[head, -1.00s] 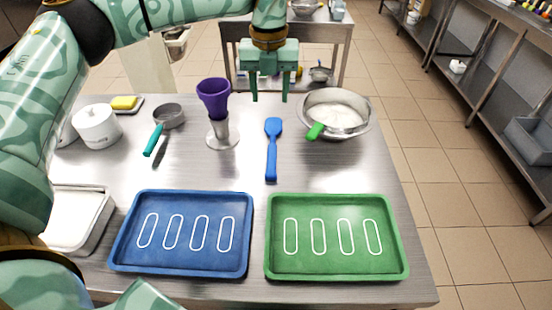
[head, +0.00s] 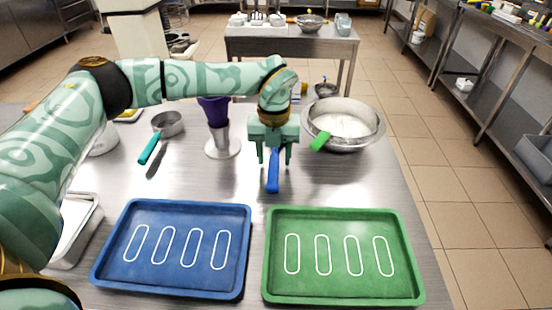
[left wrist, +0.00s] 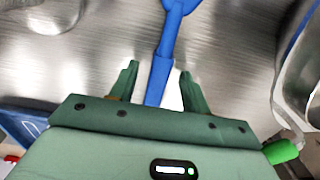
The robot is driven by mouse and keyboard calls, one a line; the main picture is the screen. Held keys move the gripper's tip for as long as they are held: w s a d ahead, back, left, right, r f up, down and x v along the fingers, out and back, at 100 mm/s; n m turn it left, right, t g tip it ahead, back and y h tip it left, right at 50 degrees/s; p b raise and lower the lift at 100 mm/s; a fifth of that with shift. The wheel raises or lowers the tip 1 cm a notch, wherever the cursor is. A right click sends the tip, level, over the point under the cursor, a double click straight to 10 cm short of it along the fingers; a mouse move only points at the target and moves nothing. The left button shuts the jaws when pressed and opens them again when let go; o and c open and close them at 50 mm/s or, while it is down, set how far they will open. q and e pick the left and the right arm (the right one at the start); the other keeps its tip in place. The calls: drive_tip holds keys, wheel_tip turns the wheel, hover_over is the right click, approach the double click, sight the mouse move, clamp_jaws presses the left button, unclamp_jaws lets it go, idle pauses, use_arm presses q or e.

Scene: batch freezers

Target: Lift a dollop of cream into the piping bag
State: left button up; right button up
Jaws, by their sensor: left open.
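My left gripper (head: 273,160) is open above the blue spatula (head: 273,183), which lies on the steel table. In the left wrist view the spatula's handle (left wrist: 160,80) runs between the two open fingers (left wrist: 158,85). I cannot tell how high the fingers are above it. The purple piping bag (head: 213,110) stands upright in a metal holder (head: 222,140) to the left, partly behind my arm. A steel bowl of white cream (head: 345,124) stands to the right, with a green-handled tool (head: 320,141) at its rim. My right gripper is not in view.
A blue tray (head: 175,290) and a green tray (head: 345,296) lie at the front of the table. A white-filled pan (head: 85,235) sits at the left edge.

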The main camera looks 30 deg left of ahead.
use_arm(q)
drive_tip(key=shift+f, duration=0.5)
drive_tip(key=shift+r, duration=0.1)
clamp_jaws()
drive_tip(key=shift+r, duration=0.1)
